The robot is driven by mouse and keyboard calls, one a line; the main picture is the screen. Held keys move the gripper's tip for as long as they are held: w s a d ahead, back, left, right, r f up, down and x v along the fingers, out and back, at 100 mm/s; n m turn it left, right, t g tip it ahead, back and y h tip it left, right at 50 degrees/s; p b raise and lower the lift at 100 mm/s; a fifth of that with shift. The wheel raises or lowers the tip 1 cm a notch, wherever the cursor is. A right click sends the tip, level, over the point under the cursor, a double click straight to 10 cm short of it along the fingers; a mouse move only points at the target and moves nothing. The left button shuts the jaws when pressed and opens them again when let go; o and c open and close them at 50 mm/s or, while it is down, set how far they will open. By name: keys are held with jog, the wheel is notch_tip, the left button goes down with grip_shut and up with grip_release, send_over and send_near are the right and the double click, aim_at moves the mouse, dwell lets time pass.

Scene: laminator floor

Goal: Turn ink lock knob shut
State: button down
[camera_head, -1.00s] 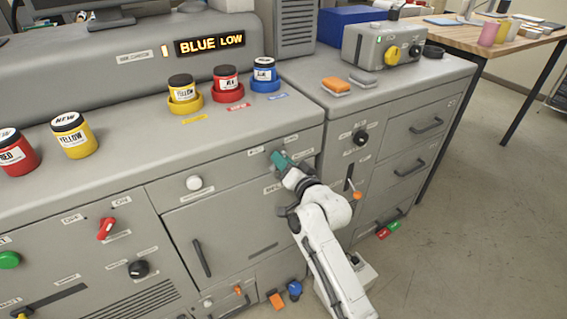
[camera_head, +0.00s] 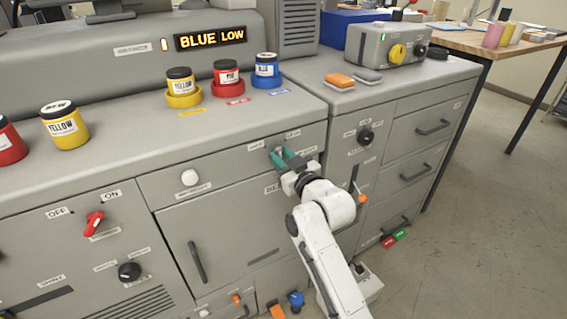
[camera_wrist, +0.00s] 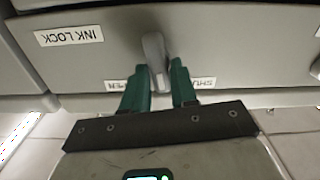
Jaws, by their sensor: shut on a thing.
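The ink lock knob (camera_wrist: 154,52) is a light grey lever on the front of the grey cabinet. In the wrist view it stands between the two teal fingers of my gripper (camera_wrist: 160,85), which is shut on it. The wrist view is upside down, with the INK LOCK label (camera_wrist: 69,36) at the left. An OPEN label (camera_wrist: 115,86) and a SHUT label (camera_wrist: 204,82) lie either side, partly covered by the fingers. In the head view my gripper (camera_head: 285,155) reaches the top drawer panel, and its fingers mostly hide the knob.
A display (camera_head: 211,38) reads BLUE LOW. Yellow (camera_head: 183,84), red (camera_head: 227,78) and blue (camera_head: 266,68) ink jars stand on the cabinet top. A black knob (camera_head: 366,136) and an orange-tipped lever (camera_head: 361,198) are right of my arm. Open floor lies at the right.

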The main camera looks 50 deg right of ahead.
jog(key=shift+a+f+n+b, duration=0.15)
jog(key=shift+n+b, duration=0.45)
jog(key=shift+n, duration=1.2)
jog(key=shift+a+f+n+b, duration=0.15)
jog(key=shift+n+b, duration=0.45)
jog(key=shift+n, duration=1.2)
jog(key=shift+r, duration=0.1)
jog(key=c, duration=0.9)
grip_release()
jog(key=v, duration=1)
jog(key=shift+s+b, duration=0.35)
jog(key=shift+b, duration=0.05)
jog(key=shift+a, duration=0.1)
